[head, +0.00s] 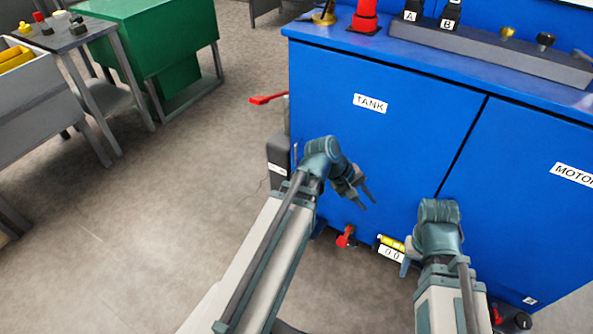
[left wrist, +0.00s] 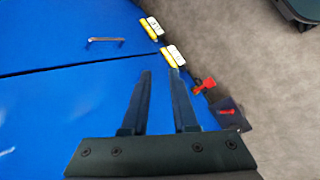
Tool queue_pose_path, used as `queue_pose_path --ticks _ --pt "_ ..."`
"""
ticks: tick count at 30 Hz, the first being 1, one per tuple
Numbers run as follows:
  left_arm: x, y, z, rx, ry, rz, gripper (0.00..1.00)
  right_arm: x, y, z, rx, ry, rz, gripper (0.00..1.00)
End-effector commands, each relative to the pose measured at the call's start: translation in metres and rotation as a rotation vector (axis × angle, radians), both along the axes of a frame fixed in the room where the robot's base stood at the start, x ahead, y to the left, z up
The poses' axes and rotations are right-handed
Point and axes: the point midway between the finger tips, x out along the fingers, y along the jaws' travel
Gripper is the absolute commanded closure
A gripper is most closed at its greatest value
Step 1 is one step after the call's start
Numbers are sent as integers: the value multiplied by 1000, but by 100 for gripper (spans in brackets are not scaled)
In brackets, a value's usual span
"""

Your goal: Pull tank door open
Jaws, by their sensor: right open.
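The blue tank door (head: 350,130), labelled TANK, is closed flush on the cabinet, with a dark seam on its right. It fills the lower left of the left wrist view (left wrist: 60,115). My left gripper (head: 366,200) is in front of this door, open and empty; its two spread fingers show in the left wrist view (left wrist: 160,73).
The motor door (head: 530,190) is right of the seam; its metal handle (left wrist: 120,39) shows in the left wrist view. A red lever (head: 268,98) sticks out left. Floor left of the cabinet is clear.

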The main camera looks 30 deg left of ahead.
Motion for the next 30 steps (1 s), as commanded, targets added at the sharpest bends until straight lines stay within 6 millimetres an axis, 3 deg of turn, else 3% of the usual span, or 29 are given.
queue_pose_path --ticks 1,8,15,24,30 --pt "10 15 -29 -62 0 93 73 0 0 -36 0 0 0 50" --pt "47 80 -66 -380 9 487 73 0 0 -113 -1 -1 0 50" --pt "68 172 -98 -754 10 856 73 1 0 -194 -1 -3 0 50" --pt "59 297 -125 -1237 -5 1189 73 1 0 -279 -1 -4 0 50" --pt "45 344 -129 -1427 -12 1276 73 1 0 -302 -2 -5 1 50"
